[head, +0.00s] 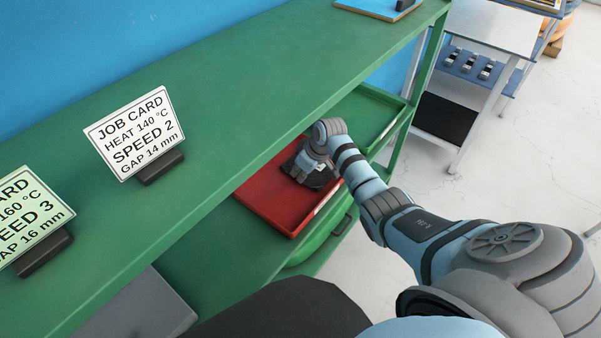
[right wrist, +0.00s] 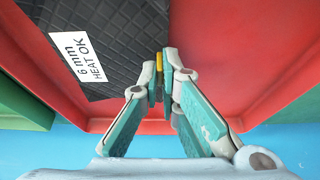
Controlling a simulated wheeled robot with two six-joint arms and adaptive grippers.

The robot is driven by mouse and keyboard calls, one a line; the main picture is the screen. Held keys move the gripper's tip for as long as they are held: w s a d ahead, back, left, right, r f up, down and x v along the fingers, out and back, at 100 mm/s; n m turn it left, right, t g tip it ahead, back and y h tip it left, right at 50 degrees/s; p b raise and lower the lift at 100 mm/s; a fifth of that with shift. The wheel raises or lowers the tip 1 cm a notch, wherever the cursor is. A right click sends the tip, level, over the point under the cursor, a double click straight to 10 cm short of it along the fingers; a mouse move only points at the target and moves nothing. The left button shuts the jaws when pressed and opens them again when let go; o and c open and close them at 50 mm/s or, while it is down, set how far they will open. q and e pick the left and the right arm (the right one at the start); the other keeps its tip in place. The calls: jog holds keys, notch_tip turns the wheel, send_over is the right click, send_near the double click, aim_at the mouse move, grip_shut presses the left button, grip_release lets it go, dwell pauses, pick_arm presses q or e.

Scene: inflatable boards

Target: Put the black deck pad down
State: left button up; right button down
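The black deck pad (right wrist: 110,40) has a ridged face and a white label (right wrist: 76,58) reading "6 mm HEAT OK". It is inside the red tray (right wrist: 225,60), towards the left in the right wrist view. In the head view the pad (head: 318,180) is partly hidden by my right gripper (head: 300,175), and the tray (head: 262,190) is on a lower green shelf. In the right wrist view my right gripper (right wrist: 160,68) is nearly closed, its tips at the pad's right edge and seemingly pinching it. My left gripper is not in view.
The green upper shelf (head: 240,130) runs above the tray and carries job cards (head: 135,132). A green tray (head: 365,115) is beyond the red one. The red tray's right part is bare. A grey-white table (head: 480,50) stands at the back right.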

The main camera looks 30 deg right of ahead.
jog(key=c, duration=1.8)
grip_release()
jog(key=shift+f, duration=0.1)
jog(key=p+v, duration=0.3)
jog(key=v, duration=0.4)
jog(key=shift+r, duration=0.4)
jog(key=shift+s+d, duration=0.1)
